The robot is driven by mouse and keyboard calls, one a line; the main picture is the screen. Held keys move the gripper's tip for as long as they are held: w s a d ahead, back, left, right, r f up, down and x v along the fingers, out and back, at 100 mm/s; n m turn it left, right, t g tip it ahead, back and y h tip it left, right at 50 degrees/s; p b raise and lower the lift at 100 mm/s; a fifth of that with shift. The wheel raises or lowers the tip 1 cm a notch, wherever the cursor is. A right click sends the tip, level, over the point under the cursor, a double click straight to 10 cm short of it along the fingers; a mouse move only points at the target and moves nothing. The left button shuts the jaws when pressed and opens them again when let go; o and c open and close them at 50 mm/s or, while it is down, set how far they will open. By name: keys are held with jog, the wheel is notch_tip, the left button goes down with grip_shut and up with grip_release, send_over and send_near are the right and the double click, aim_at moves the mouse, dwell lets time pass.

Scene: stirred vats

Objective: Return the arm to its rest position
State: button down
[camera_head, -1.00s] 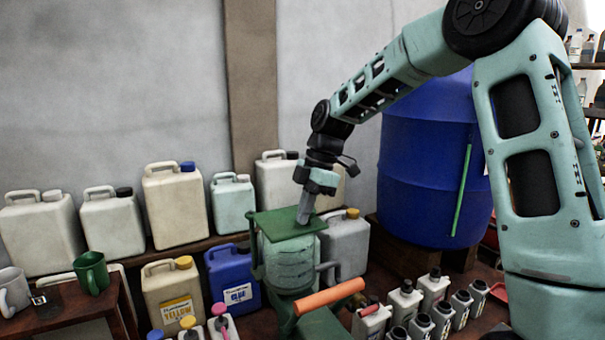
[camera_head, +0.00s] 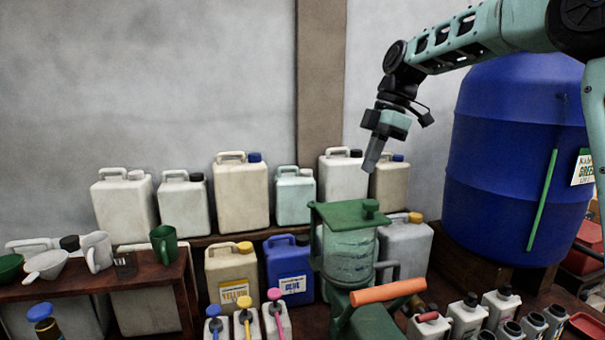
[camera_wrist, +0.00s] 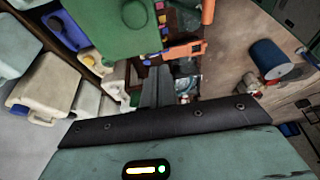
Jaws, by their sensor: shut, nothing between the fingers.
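My gripper (camera_head: 371,164) is shut and empty in the head view. It hangs tilted in the air above the green lid of the stirred vat, with a gap between fingertips and lid. The vat (camera_head: 347,257) has a pale, see-through body, a flat green lid (camera_head: 345,214) with a knob, and an orange handle (camera_head: 388,291) at its front. In the wrist view, my closed fingers (camera_wrist: 154,85) point away from the camera, with the green lid (camera_wrist: 110,25) beside them.
A big blue barrel (camera_head: 510,150) stands right of the vat, near my arm. Several jerrycans (camera_head: 243,195) line the back shelf. A wooden stand (camera_head: 90,283) with a green mug (camera_head: 164,244) is at left. Small bottles (camera_head: 465,316) stand front right.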

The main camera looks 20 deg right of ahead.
jog(key=s+a+f+m+h+b, duration=0.1)
jog(key=s+a+f+m+b, duration=0.15)
jog(key=s+a+f, duration=0.55)
jog(key=s+a+f+m+h+b, duration=0.1)
jog(key=s+a+f+m+b, duration=0.15)
jog(key=s+a+f, duration=0.65)
jog(key=s+a+f+m+b, duration=0.1)
jog(key=s+f+m+b, duration=0.1)
jog(key=s+f, duration=0.3)
jog(key=s+a+f+m+h+b, duration=0.1)
jog(key=s+a+f+m+b, duration=0.1)
jog(key=s+f, duration=0.4)
jog(key=s, duration=0.4)
jog(key=shift+s+a+b, duration=0.25)
jog(key=shift+b, duration=0.15)
